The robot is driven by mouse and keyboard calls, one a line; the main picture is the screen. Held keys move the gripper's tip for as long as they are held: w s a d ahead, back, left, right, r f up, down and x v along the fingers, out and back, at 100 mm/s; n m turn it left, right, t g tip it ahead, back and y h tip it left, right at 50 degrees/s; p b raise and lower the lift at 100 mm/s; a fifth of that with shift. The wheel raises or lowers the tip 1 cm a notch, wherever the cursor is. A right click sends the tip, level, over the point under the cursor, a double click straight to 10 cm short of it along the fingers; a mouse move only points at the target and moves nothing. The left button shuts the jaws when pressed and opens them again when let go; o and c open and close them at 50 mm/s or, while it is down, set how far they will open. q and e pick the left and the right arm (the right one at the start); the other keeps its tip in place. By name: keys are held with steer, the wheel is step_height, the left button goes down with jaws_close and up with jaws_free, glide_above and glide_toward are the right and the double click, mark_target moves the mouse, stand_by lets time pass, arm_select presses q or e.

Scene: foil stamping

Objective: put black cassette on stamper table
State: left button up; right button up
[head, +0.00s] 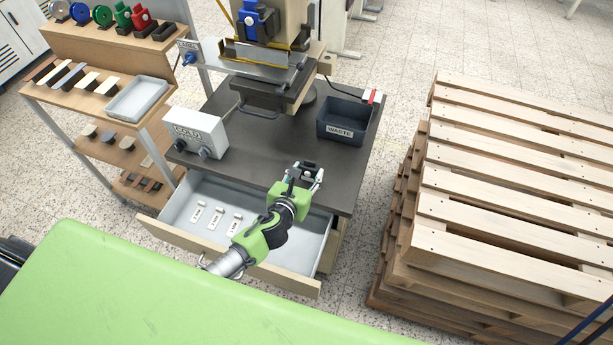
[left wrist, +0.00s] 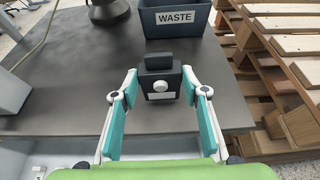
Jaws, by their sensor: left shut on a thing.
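The black cassette (left wrist: 158,68), a small dark block with a round white knob, sits upright between the fingertips of my left gripper (left wrist: 159,84) in the left wrist view. The fingers are shut on its sides. In the head view my left gripper (head: 304,174) is over the front part of the dark stamper table (head: 262,152), behind the open drawer. Whether the cassette touches the table top or hangs just above it cannot be told. My right gripper is not in view.
A waste bin (head: 345,122) stands at the table's right rear, and a white control box (head: 196,132) at its left. The stamping press (head: 268,80) is at the back. The open drawer (head: 178,228) juts out in front. Pallets (head: 510,190) are stacked to the right.

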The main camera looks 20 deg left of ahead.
arm_select(q)
steer(key=shift+f, duration=0.55)
steer(key=shift+f, duration=0.1)
steer(key=o, duration=1.3)
steer(key=shift+s, duration=0.1)
steer(key=v, duration=1.2)
